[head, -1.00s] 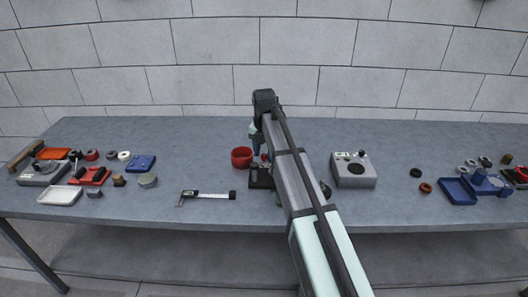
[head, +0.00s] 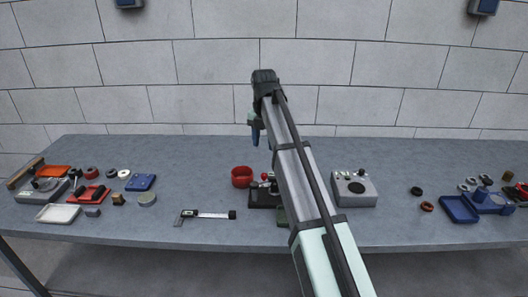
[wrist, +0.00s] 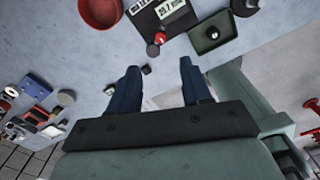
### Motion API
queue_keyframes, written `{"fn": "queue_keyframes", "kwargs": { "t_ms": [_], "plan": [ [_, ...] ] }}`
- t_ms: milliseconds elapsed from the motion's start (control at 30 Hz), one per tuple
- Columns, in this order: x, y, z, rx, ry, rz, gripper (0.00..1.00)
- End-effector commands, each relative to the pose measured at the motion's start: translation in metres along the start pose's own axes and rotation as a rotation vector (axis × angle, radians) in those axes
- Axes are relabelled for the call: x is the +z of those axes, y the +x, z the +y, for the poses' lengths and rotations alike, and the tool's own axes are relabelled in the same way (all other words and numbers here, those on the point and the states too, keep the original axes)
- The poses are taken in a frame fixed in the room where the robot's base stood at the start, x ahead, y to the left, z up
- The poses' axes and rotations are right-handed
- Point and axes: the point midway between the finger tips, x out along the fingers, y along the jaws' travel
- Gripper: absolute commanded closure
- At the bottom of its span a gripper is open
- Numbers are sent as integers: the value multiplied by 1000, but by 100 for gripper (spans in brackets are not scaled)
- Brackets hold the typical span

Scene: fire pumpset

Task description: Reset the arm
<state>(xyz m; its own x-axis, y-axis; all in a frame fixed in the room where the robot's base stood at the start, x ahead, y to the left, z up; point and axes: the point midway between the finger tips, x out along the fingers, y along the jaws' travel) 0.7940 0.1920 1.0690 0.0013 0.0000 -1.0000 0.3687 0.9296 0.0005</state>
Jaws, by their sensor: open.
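My gripper shows in the wrist view (wrist: 160,90) with its two blue fingers spread apart and nothing between them. In the head view my gripper (head: 256,134) hangs from the end of my arm, above the back part of the table (head: 200,165). The arm reaches up from the lower right and hides part of the table's middle. A red bowl (head: 242,176) stands below and a little left of my gripper. A black device (head: 262,196) with red parts sits beside the bowl, partly hidden by my arm.
A grey box with a dark round opening (head: 355,189) stands right of my arm. A caliper (head: 205,215) lies front left of the bowl. Trays and small parts crowd the left end; a blue tray (head: 459,209) and rings lie at the right. The wall is behind.

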Motion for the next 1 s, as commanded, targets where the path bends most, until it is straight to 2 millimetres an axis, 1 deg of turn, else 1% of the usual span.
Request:
{"fn": "queue_keyframes", "kwargs": {
  "t_ms": [33, 200, 533, 633, 667, 767, 867, 900, 967, 1000],
  "plan": [
    [0, -5, 0, 1, 0, -1, 52],
    [0, -12, 0, 0, 0, 1, 52],
    [0, -13, 0, 0, 0, 1, 52],
    [-4, -8, 9, 13, 2, 0, 52],
    [-6, -5, 15, 22, 4, -1, 52],
    [-19, 13, 46, 69, 23, 1, 52],
    [-41, 37, 91, 143, 58, 10, 52],
    [-52, 47, 111, 178, 76, 17, 52],
    [-70, 62, 141, 229, 106, 35, 52],
    [-82, 71, 160, 263, 130, 48, 52]
  ]
}}
